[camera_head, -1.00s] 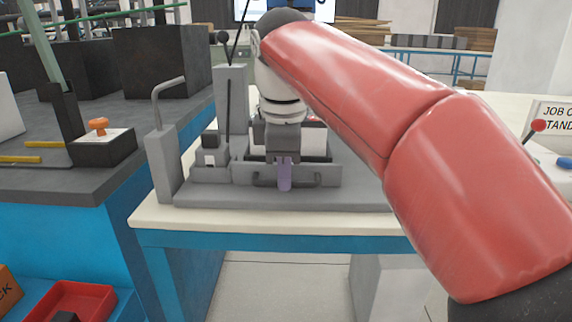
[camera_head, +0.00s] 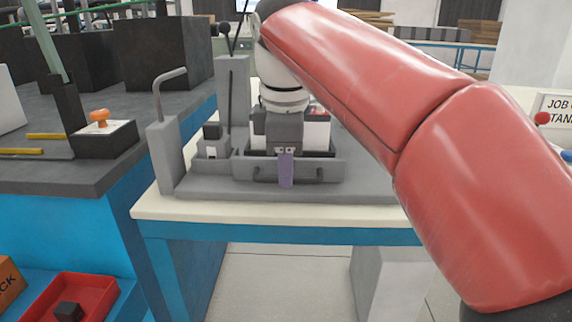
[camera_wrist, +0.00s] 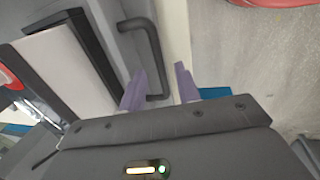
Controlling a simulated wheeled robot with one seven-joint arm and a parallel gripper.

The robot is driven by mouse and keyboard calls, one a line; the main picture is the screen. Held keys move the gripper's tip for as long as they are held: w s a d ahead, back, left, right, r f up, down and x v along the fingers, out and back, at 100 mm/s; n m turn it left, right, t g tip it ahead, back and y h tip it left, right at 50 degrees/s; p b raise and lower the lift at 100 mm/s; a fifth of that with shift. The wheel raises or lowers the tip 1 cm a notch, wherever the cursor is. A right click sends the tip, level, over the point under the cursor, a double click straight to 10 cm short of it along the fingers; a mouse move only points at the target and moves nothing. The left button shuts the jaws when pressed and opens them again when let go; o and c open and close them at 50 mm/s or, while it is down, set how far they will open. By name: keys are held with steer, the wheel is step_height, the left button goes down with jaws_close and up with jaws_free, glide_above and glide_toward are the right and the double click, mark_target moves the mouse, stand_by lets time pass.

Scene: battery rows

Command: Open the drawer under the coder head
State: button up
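The grey drawer front (camera_head: 333,170) sits low in the grey machine on the white-topped bench, with a dark bar handle (camera_head: 262,176) across it. My gripper (camera_head: 286,184) points down at the handle, its purple fingers hiding the handle's middle. In the wrist view the handle (camera_wrist: 152,42) runs between my two finger tips (camera_wrist: 161,68). The fingers are apart, one on each side of the bar; I cannot tell whether either touches it. The coder head is partly hidden behind my wrist and cannot be made out clearly. How far out the drawer stands is unclear.
A grey post with a bent rod (camera_head: 162,140) stands left of the drawer. A dark counter with an orange-knobbed box (camera_head: 100,138) is further left. A red bin (camera_head: 92,292) sits low at left. The floor before the bench (camera_head: 285,285) is clear.

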step_height(320, 180, up, 7)
steer(key=s+p, duration=0.1)
steer(key=p, duration=0.1)
steer(key=shift+s, duration=0.15)
steer(key=s+d+f+m+t, duration=0.1)
steer(key=s+d+f+m, duration=0.3)
steer(key=f, duration=0.4)
steer(key=s+d+f+m+t, duration=0.1)
steer(key=s+d+f+m, duration=0.4)
steer(key=f+m, duration=0.3)
steer(key=s+d+f+m+t, duration=0.1)
steer(key=s+d+f+m, duration=0.3)
steer(key=d+f, duration=0.3)
step_height(320, 180, down, 2)
steer(key=shift+s+f+m, duration=0.1)
steer(key=shift+s+m, duration=0.25)
steer(key=shift+m, duration=0.55)
